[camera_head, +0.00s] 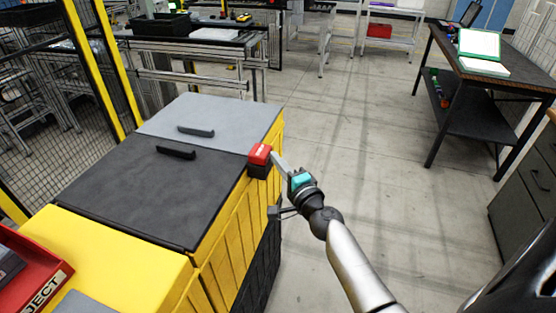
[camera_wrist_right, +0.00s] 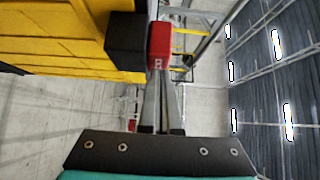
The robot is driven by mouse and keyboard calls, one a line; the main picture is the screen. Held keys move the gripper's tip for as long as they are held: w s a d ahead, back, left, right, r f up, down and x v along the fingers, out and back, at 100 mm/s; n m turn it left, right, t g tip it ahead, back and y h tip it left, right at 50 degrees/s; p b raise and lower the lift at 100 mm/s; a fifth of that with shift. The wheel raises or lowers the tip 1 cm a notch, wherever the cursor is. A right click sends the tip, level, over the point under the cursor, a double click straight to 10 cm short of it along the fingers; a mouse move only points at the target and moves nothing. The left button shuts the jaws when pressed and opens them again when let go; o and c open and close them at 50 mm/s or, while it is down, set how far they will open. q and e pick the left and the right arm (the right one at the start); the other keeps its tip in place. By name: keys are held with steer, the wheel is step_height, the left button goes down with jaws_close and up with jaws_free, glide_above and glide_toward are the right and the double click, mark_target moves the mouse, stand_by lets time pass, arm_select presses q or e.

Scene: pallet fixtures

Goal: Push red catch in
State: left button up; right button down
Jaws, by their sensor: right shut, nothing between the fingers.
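The red catch (camera_head: 260,155) sits on a black block at the right side edge of the yellow cabinet (camera_head: 233,262), by the seam between the dark and grey lids. It also shows in the right wrist view (camera_wrist_right: 160,46), beside its black block (camera_wrist_right: 126,42). My right gripper (camera_head: 277,160) is shut and empty, its fingertips right at the catch. In the right wrist view the fingers (camera_wrist_right: 160,75) end at the catch's near edge; I cannot tell if they touch it. My left gripper is not in view.
The cabinet top has a dark lid (camera_head: 140,195) and a grey lid (camera_head: 215,113), each with a black handle. A red tray (camera_head: 35,275) lies at the lower left. A dark workbench (camera_head: 490,75) stands at the right. The floor right of the cabinet is clear.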

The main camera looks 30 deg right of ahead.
mark_target(266, 161)
steer(key=w+a, duration=0.2)
steer(key=shift+w+a, duration=0.2)
steer(key=shift+w, duration=0.2)
stand_by(0.4)
